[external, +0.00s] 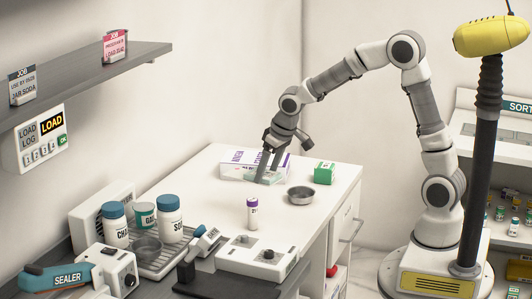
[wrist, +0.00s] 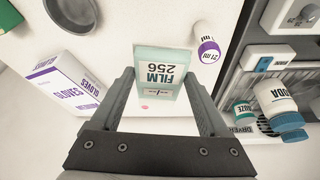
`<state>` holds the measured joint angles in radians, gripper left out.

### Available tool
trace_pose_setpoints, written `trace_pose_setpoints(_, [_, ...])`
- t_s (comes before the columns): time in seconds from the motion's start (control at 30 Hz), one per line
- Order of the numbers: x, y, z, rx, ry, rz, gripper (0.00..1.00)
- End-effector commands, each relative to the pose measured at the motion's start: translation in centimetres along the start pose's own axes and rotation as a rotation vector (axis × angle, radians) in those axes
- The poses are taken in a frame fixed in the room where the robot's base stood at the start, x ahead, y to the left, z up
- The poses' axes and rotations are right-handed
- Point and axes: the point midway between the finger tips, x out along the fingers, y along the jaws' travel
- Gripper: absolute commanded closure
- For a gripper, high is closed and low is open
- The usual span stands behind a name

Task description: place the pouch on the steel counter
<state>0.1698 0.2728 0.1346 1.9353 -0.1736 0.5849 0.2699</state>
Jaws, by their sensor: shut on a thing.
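The pouch (wrist: 160,68) is pale teal and reads FILM 256. In the wrist view it lies between the two fingers of my gripper (wrist: 162,84), which is shut on it. In the external view my gripper (external: 264,176) points down at the far part of the white table, and the pouch (external: 250,177) shows partly around the fingers, in front of the glove box. Whether the pouch touches the table is hard to tell. A grey counter surface (wrist: 236,84) lies at the right of the wrist view, beyond the table edge.
The glove box (external: 235,158), a green box (external: 324,173), a round metal dish (external: 301,196) and a purple-capped vial (external: 252,215) stand on the white table (external: 215,205). A drying rack with jars (external: 170,217), a sealer (external: 62,277) and a white device (external: 257,258) crowd the near left.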

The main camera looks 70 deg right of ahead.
Motion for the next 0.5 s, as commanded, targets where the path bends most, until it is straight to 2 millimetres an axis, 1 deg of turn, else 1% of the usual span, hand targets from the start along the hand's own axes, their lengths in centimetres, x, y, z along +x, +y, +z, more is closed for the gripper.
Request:
trace_pose_setpoints(0.03, [-0.5, -0.9, 0.5, 0.012, 0.005, 0.006, 0.74])
trace_pose_setpoints(0.2, [-1.3, -2.8, 1.6, 0.071, 0.021, 0.024, 0.74])
trace_pose_setpoints(0.33, [-1.5, -3.4, 2.1, 0.096, 0.028, 0.03, 0.74])
trace_pose_setpoints(0.5, [-1.6, -3.6, 2.2, 0.106, 0.032, 0.032, 0.74])
